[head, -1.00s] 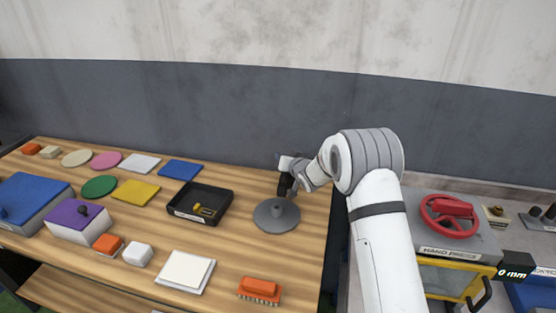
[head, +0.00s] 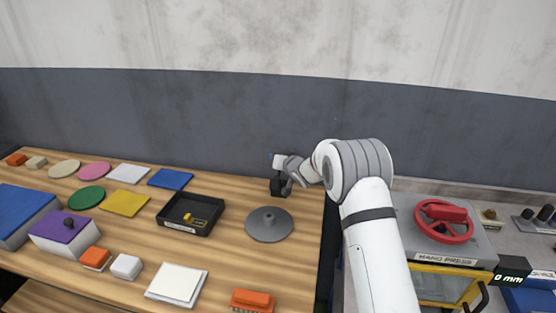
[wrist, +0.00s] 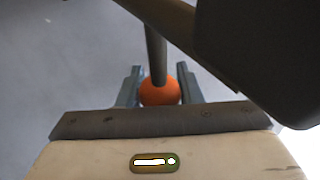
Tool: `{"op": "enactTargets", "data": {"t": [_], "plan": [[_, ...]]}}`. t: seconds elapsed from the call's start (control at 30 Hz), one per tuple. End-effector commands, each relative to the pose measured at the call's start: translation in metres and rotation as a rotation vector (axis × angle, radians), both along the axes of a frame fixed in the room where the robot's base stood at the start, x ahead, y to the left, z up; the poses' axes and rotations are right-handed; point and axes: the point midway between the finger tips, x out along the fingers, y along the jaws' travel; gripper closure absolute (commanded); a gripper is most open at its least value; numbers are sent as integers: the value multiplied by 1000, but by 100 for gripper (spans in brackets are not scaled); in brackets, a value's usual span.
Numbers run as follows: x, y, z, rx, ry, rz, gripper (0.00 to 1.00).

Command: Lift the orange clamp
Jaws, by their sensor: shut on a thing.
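My gripper (head: 280,190) is over the back right of the wooden table, just behind the grey disc with a raised hub (head: 269,223). In the wrist view, its two grey fingers (wrist: 160,92) are shut on a round orange part (wrist: 160,93), which I take for the orange clamp. A dark grey bar (wrist: 156,50) runs from the orange part to the top of that view. In the head view I cannot make out the orange part at the gripper, and its clearance above the table is unclear.
A black tray (head: 163,222) with a yellow piece stands left of the disc. An orange brush (head: 252,300) lies at the front. Coloured plates and boxes cover the table's left. A hand press with a red wheel (head: 444,221) stands at right.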

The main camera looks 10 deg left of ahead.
Motion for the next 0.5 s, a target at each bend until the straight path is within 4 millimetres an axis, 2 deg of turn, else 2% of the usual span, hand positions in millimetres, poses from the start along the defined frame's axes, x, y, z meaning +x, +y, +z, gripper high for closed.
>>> {"op": "enactTargets", "data": {"t": [0.03,0.5], "plan": [[0,-4,-10,-9,14,-7,100],[-2,-3,-14,-13,21,-6,100]]}}
